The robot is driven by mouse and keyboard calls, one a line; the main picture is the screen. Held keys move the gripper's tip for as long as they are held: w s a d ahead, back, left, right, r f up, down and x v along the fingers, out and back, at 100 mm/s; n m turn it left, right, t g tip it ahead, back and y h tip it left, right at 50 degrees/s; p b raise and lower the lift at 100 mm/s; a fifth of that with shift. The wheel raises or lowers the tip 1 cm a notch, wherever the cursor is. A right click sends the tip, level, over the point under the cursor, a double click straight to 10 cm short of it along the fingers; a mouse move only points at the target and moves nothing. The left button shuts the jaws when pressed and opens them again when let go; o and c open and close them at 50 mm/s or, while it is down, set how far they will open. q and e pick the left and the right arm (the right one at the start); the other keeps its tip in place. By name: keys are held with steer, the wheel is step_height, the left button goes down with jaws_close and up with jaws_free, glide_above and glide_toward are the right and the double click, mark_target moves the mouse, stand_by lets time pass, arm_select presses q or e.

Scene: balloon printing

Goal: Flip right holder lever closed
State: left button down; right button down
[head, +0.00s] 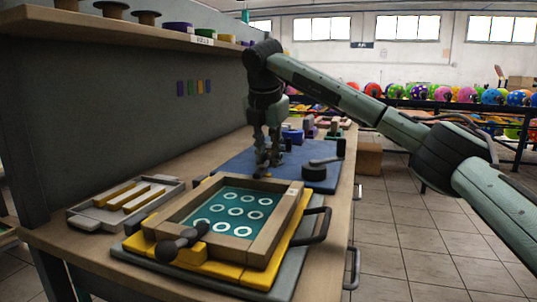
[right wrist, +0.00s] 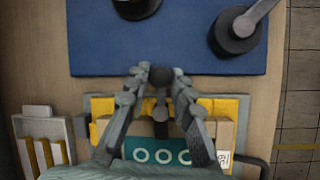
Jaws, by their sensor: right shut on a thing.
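The right holder lever (right wrist: 160,76) shows in the right wrist view as a dark round knob on a short stem, above the far edge of the wooden screen frame (right wrist: 228,130). My right gripper (right wrist: 159,72) has its two fingers on either side of the knob, shut on it. In the head view my right gripper (head: 267,168) reaches down to the frame's far edge and mostly hides this lever. The frame (head: 277,230) holds a teal screen with white rings and sits on a yellow base (head: 257,272). Another dark holder lever (head: 180,242) lies at the near-left edge. My left gripper is not seen.
A blue mat (head: 235,155) lies beyond the frame, with a dark round handled tool (head: 315,172) on it. A tray (head: 83,216) with yellow bars stands left. A grey panel with a shelf (head: 150,27) borders the left side.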

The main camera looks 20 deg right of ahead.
steer(key=c, duration=1.3)
jaws_free()
steer(key=v, duration=1.2)
